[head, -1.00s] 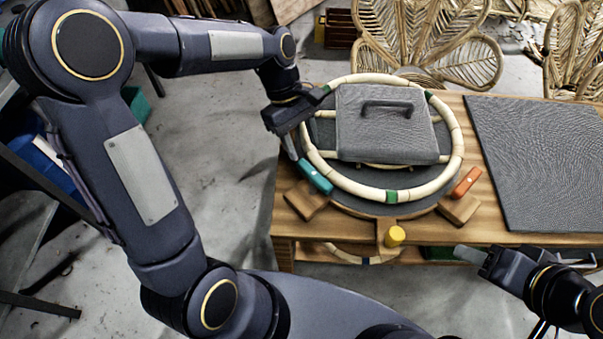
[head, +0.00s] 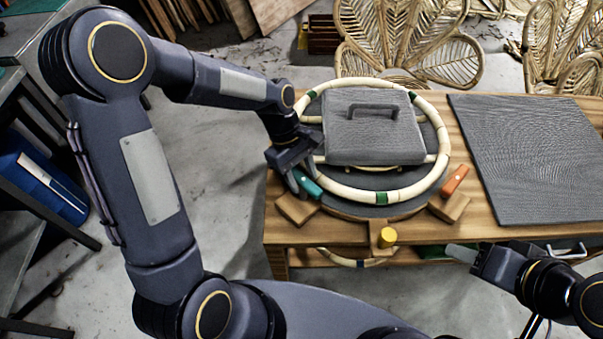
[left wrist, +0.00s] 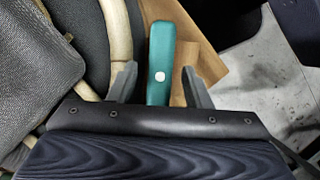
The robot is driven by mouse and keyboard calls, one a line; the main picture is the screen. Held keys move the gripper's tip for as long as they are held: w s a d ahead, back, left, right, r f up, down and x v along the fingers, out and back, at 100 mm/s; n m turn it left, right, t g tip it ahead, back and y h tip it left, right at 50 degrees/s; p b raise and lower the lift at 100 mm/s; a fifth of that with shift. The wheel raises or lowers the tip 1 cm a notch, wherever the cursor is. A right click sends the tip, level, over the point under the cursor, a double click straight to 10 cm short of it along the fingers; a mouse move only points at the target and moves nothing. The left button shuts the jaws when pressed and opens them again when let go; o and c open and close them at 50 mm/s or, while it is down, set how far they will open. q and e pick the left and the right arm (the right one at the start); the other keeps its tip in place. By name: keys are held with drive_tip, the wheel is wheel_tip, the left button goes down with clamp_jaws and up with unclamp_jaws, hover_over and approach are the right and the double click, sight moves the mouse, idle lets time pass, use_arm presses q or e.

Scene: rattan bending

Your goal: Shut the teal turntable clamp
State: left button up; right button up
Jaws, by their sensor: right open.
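The teal turntable clamp (head: 309,185) sits at the front left of the round turntable (head: 345,207), beside a pale rattan ring. In the left wrist view its teal lever (left wrist: 160,62) points up the picture, with a pale round pin on it. My left gripper (head: 299,182) is at the clamp. In the left wrist view its two fingers (left wrist: 159,85) are apart, one on each side of the lever, with gaps visible. My right gripper (head: 463,253) is open and empty, low at the right by the table's front edge, away from the clamp.
A grey block with a handle (head: 372,135) lies within the rattan ring (head: 413,190). An orange clamp (head: 455,179) is at the turntable's front right. A yellow knob (head: 387,237) stands at the front. A grey mat (head: 530,160) covers the table's right side.

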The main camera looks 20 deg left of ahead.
use_arm(q)
drive_tip(key=c, duration=0.9)
drive_tip(key=shift+m, duration=0.3)
drive_tip(key=shift+w+r+m+g+y+p, duration=0.1)
drive_tip(key=shift+m+g+y+p, duration=0.3)
drive_tip(key=shift+m, duration=0.6)
drive_tip(key=m+g+p, duration=0.1)
drive_tip(key=m, duration=0.2)
drive_tip(key=shift+d+m+y, duration=0.15)
drive_tip(key=shift+m+y, duration=0.15)
drive_tip(key=shift+y, duration=0.1)
drive_tip(key=m+y, duration=0.1)
drive_tip(key=m, duration=0.1)
drive_tip(key=m+y, duration=0.1)
drive_tip(key=m, duration=0.2)
drive_tip(key=shift+w+d, duration=0.1)
drive_tip(key=shift+d, duration=0.05)
drive_tip(key=m+y, duration=0.1)
drive_tip(key=m, duration=0.2)
drive_tip(key=m+y, duration=0.1)
drive_tip(key=m, duration=0.2)
drive_tip(key=shift+d+m, duration=0.15)
drive_tip(key=shift+m, duration=0.15)
drive_tip(key=o, duration=1)
